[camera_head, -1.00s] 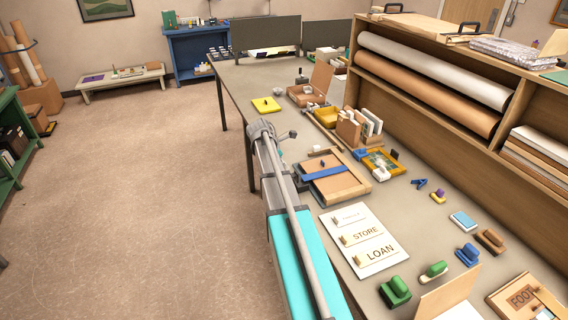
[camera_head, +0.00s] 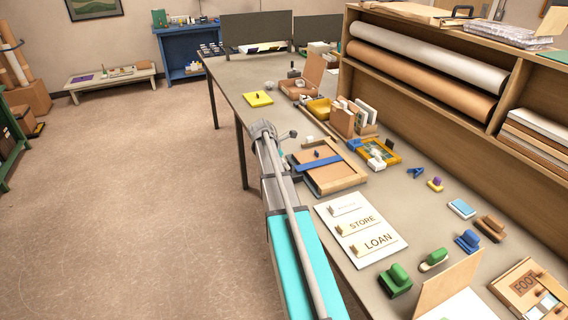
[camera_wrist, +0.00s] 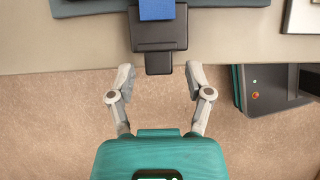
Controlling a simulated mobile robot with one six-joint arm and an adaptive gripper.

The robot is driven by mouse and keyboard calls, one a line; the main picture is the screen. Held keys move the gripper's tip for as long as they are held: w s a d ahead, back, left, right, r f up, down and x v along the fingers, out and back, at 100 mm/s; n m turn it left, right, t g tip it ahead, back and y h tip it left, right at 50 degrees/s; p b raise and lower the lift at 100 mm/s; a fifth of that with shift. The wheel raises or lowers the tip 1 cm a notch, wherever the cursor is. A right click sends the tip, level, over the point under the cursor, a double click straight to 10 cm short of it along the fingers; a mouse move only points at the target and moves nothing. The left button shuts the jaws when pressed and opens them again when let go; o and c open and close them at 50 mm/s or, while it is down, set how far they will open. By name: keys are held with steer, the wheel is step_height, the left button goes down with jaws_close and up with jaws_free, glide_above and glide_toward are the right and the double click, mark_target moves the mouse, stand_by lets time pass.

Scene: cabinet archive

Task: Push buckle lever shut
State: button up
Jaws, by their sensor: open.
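A dark buckle (camera_wrist: 160,32) sits at the table's edge in the wrist view, with a blue strap (camera_wrist: 157,9) running into it. Its short dark lever tab (camera_wrist: 158,65) sticks out past the edge. My gripper (camera_wrist: 158,72) is open and empty, one finger on each side of the tab, with gaps between. I cannot tell their heights relative to each other. In the head view the blue strap (camera_head: 320,164) crosses a wooden-framed board (camera_head: 346,181). My gripper there is at the left of the board, partly hidden by my arm, and the buckle is hard to make out.
A label sheet (camera_head: 372,245) lies nearer on the table. Green stamps (camera_head: 395,278) and other small items line its right. A yellow pad (camera_head: 258,98) and an open box (camera_head: 300,88) lie beyond the board. A shelf with paper rolls (camera_head: 425,55) stands behind. The floor at left is open.

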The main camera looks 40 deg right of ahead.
steer(key=shift+d+f+b, duration=0.2)
steer(key=shift+f+b, duration=0.1)
steer(key=shift+f, duration=0.05)
stand_by(0.3)
steer(key=c, duration=0.8)
